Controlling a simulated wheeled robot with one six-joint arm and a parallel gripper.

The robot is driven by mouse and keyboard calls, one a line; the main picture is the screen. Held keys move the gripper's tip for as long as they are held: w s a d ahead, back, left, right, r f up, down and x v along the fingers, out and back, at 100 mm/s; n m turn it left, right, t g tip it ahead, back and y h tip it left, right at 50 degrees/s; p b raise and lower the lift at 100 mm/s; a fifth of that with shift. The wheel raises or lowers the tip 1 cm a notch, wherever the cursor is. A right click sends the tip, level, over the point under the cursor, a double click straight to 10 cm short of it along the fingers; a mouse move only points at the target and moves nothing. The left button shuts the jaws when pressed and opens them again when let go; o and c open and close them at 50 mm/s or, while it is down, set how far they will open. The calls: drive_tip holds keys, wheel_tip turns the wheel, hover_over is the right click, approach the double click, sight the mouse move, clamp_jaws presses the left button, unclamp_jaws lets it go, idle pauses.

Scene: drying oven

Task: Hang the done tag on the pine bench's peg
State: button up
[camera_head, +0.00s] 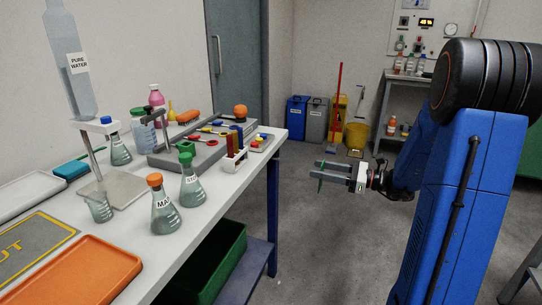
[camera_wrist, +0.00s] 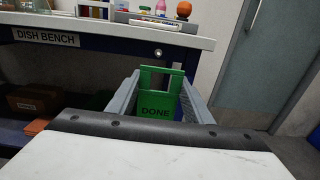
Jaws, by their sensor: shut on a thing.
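My gripper (camera_head: 322,171) is shut on the green done tag (camera_head: 320,185), out over open floor to the right of the white-topped bench. In the wrist view the tag (camera_wrist: 158,104) stands upright between the two fingers of my gripper (camera_wrist: 160,92). Its upper part has a rectangular opening and its lower part reads "DONE". The bench ahead in the wrist view carries a "DISH BENCH" label (camera_wrist: 45,36). A small round pale fitting (camera_wrist: 158,52) sits on its dark front edge; I cannot tell if it is a peg. No bench marked pine can be made out.
The white bench top (camera_head: 130,240) holds flasks, an orange tray (camera_head: 85,270) and a grey rack. Blue, grey and yellow bins (camera_head: 297,112) stand by the back wall. A shelf with bottles (camera_head: 405,75) is at the back right. Grey floor (camera_head: 320,245) is clear.

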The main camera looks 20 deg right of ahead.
drive_tip(key=shift+s+r, duration=0.3)
drive_tip(key=shift+r, duration=0.15)
drive_tip(key=x, duration=1.8)
drive_tip(key=shift+a+f, duration=0.1)
drive_tip(key=shift+a, duration=0.1)
drive_tip(key=shift+s+d+f, duration=0.1)
drive_tip(key=shift+d+f, duration=0.05)
drive_tip(key=shift+f, duration=0.3)
drive_tip(key=shift+f, duration=0.2)
drive_tip(key=o, duration=1)
